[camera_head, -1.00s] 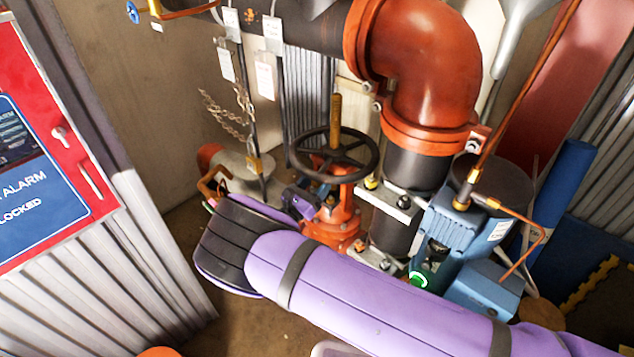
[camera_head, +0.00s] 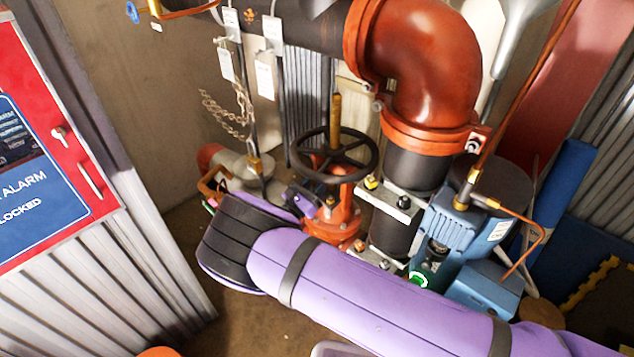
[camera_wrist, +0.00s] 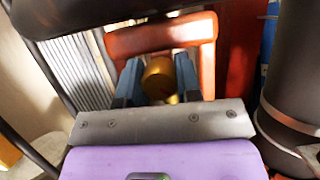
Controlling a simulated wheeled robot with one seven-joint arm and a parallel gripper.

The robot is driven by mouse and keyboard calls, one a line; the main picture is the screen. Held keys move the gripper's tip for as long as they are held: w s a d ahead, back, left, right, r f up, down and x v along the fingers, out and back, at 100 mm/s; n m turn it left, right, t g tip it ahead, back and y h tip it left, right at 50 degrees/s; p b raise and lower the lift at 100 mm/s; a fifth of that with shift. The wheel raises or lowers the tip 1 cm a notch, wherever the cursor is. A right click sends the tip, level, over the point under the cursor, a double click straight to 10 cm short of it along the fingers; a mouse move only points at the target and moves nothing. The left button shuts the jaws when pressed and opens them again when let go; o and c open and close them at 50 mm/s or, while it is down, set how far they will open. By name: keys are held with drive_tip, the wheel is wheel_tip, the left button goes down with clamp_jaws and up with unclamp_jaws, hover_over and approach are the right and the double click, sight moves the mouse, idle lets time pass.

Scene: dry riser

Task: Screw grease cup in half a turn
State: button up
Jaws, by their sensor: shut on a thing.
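The brass grease cup (camera_wrist: 159,77) shows in the wrist view between the two blue-grey fingers of my gripper (camera_wrist: 158,84). The fingers are shut on its sides. An orange-red valve frame (camera_wrist: 165,38) stands right behind it. In the head view my gripper's purple and dark body reaches in at the left of the orange-red valve (camera_head: 336,222), below its black handwheel (camera_head: 350,152). My forearm and wrist cover part of the valve's lower front there. I cannot clearly make out the cup and fingertips in the head view.
A dark vertical pipe (camera_wrist: 296,80) stands close at the right in the wrist view. A large red-brown elbow pipe (camera_head: 425,60) and a blue pump (camera_head: 450,225) stand right of the valve. A red alarm panel (camera_head: 40,150) is at the left. Tags and a chain (camera_head: 235,115) hang behind.

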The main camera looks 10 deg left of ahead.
drive_tip(key=m+g+h, duration=0.1)
drive_tip(key=m, duration=0.2)
drive_tip(key=m+g+h, duration=0.1)
drive_tip(key=m, duration=0.2)
drive_tip(key=shift+m+h, duration=0.3)
drive_tip(key=shift+m, duration=0.1)
drive_tip(key=shift+m+g+h, duration=0.25)
drive_tip(key=shift+m+g, duration=0.35)
drive_tip(key=shift+m, duration=0.75)
drive_tip(key=shift+m+g+h, duration=0.25)
drive_tip(key=shift+m+g, duration=0.35)
drive_tip(key=shift+m, duration=0.75)
drive_tip(key=o, duration=0.9)
drive_tip(key=v, duration=1.1)
drive_tip(key=shift+w, duration=0.1)
